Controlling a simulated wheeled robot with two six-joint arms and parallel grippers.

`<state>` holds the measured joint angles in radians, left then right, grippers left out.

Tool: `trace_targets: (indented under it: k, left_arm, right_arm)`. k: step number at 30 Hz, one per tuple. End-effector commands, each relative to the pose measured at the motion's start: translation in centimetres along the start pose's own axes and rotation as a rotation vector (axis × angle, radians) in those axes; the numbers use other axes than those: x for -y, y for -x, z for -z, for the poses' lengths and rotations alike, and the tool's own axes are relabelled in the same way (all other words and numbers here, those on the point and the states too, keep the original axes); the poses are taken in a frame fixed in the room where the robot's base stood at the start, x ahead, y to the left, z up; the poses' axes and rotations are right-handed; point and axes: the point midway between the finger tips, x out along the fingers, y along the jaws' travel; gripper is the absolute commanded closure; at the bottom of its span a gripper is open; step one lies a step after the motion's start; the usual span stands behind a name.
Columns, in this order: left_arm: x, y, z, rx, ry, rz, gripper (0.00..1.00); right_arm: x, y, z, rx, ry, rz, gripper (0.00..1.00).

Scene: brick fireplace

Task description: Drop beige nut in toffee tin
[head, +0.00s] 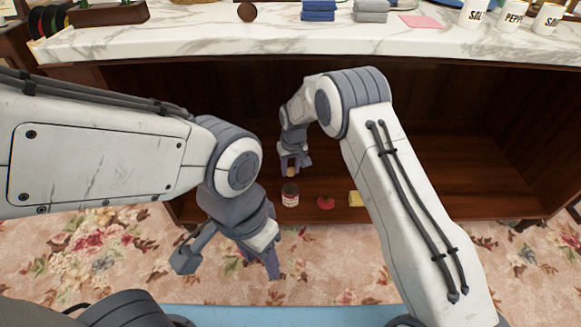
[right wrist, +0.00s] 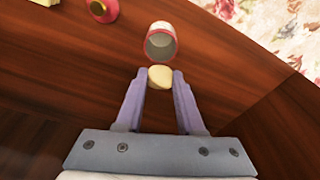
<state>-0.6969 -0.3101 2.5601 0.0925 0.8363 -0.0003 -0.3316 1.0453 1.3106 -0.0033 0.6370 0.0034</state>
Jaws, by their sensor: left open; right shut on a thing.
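The beige nut (right wrist: 160,76) is held between the fingertips of my right gripper (right wrist: 158,82), which is shut on it. In the head view the right gripper (head: 290,166) is over the wooden shelf, with the nut (head: 291,171) low between its fingers. The toffee tin (head: 290,195) is a red and white open can standing on the shelf. In the right wrist view the tin (right wrist: 160,42) shows its open mouth just beyond the nut; whether they touch, I cannot tell. My left gripper (head: 262,264) is open and empty above the carpet.
A red round thing (head: 325,202) and a yellow block (head: 355,198) stand on the shelf (head: 430,188) right of the tin. The marble top (head: 250,40) overhangs the shelf and carries folded cloths (head: 318,11) and labelled white mugs (head: 510,15).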

Motion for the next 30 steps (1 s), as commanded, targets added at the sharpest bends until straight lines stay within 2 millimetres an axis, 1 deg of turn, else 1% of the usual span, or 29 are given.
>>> trace_targets:
  k: [1,3,18,23,30]
  left_arm:
    - [0.0,0.6,0.0,0.000,0.000,0.000,0.50]
    - [0.0,-0.1,0.0,0.000,0.000,0.000,0.50]
    - [0.2,-2.2,-0.1,0.000,0.000,0.000,0.50]
    - [0.2,-2.4,-0.1,0.000,0.000,0.000,0.50]
    - [0.2,-2.4,-0.1,0.000,0.000,0.000,0.50]
  right_arm:
    - [0.0,0.3,0.0,0.001,0.004,-0.001,1.00]
    - [0.0,-0.7,-0.2,0.001,0.004,0.000,1.00]
    - [0.0,-5.3,-0.8,-0.001,0.004,0.000,1.00]
    - [0.0,-5.9,-0.9,0.000,0.004,-0.001,1.00]
    - [0.0,-5.9,-0.9,0.000,0.004,0.000,1.00]
